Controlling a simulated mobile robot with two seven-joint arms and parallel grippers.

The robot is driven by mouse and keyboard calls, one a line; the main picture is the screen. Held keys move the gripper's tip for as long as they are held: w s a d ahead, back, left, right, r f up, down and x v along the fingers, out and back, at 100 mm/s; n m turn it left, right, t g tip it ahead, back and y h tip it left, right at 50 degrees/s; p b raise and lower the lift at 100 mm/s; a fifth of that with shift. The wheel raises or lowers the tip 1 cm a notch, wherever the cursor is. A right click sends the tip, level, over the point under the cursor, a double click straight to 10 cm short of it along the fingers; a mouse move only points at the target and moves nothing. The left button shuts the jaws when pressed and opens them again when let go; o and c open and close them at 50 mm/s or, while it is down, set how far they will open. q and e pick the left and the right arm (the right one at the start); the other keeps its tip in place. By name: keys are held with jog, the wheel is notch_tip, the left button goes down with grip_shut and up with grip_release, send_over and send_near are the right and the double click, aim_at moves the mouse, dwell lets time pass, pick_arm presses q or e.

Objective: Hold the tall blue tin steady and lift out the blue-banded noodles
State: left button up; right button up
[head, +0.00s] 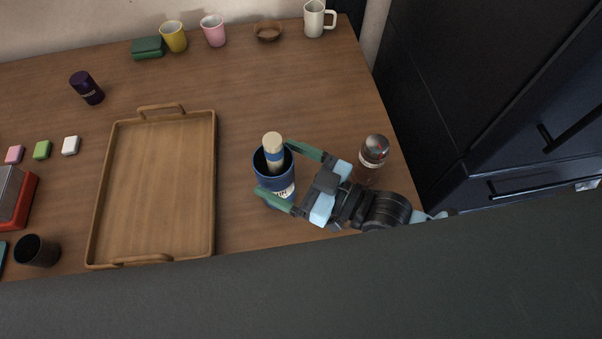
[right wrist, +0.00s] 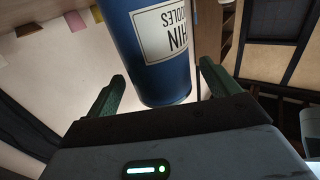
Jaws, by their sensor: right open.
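The tall blue tin (head: 280,187) stands upright on the table right of the tray, with a white label. It also shows large in the right wrist view (right wrist: 160,75). The noodles (head: 273,148), a pale bundle with a blue band, stick up out of the tin's mouth; their lower part is hidden inside. My right gripper (head: 290,170) is open, with one green finger on each side of the tin. I cannot tell whether the fingers touch it. My left gripper is not in view.
An empty wooden tray (head: 160,185) lies left of the tin. A dark-topped glass jar (head: 374,152) stands close to my right wrist. A dark cup (head: 37,251) and a purple tin (head: 87,88) are farther left. Cups stand along the back; table behind the tin is clear.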

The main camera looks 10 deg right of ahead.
jog(key=shift+x, duration=1.95)
jog(key=c, duration=1.1)
